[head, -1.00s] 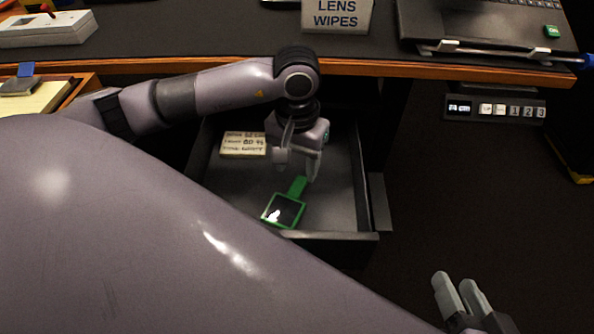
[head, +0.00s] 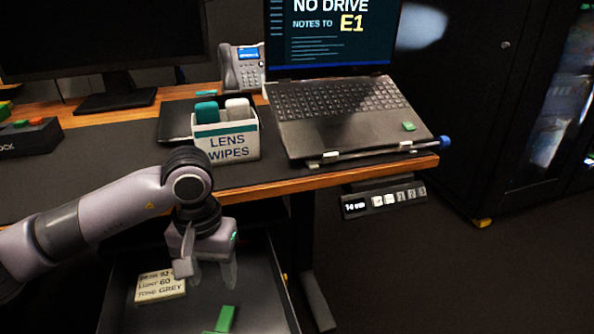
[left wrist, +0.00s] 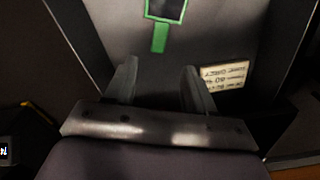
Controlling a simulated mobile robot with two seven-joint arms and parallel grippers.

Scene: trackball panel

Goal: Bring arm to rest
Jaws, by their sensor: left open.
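My left gripper (head: 207,275) hangs down over an open drawer (head: 270,318) below the desk. Its two fingers are apart with nothing between them. In the left wrist view the open fingers (left wrist: 155,85) point toward the drawer floor. A green-framed tag with a dark square (left wrist: 166,8) and a green tab lies in the drawer, apart from the fingers. In the head view only its green tab (head: 225,318) shows at the bottom edge. A cream note card (head: 160,286) with dark writing lies at the drawer's left. My right gripper is out of view.
The desk edge (head: 300,184) runs above the drawer. On the desk stand a lens wipes box (head: 228,143), a laptop (head: 345,110), a phone (head: 243,68) and a monitor (head: 100,45). A button panel (head: 383,202) hangs below the desk edge. The floor at right is clear.

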